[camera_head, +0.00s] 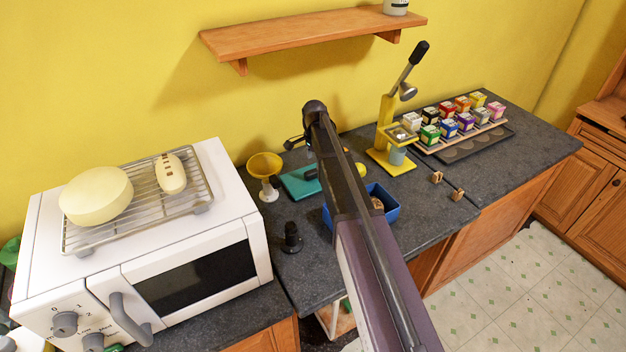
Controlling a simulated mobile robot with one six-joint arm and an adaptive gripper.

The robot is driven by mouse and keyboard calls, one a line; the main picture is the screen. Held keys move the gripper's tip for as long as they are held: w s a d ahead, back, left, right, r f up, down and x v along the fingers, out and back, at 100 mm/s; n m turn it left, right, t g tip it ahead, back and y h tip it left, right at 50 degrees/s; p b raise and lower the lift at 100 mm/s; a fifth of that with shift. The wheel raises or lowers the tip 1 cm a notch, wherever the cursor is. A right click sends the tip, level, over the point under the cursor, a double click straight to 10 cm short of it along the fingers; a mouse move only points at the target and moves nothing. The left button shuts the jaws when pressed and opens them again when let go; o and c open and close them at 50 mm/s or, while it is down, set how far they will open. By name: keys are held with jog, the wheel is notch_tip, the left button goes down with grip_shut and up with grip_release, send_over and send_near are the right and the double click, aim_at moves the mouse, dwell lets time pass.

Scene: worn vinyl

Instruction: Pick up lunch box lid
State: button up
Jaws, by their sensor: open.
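A flat teal piece (296,186), which looks like the lunch box lid, lies on the dark counter left of my arm. My arm covers its right part, and a small dark piece shows over it. An open blue box (391,211), likely the lunch box, sits right of the arm with brown food pieces inside; the arm hides its middle. My gripper (294,143) is at the far end of the arm, above and behind the teal piece. It is open and mostly hidden by the wrist; no contact with the teal piece can be made out.
A white microwave (205,270) with a wire rack stands left. A yellow funnel cup (265,170) and a black object (291,238) stand near the teal piece. A yellow lever press (392,140) and a rack of small boxes (462,128) are right. A shelf (310,32) hangs above.

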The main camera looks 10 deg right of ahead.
aim_at(314, 171)
jog(key=shift+f, duration=0.15)
jog(key=shift+w+f+b, duration=0.1)
jog(key=shift+f+b, duration=2.4)
jog(key=shift+b, duration=0.1)
grip_shut()
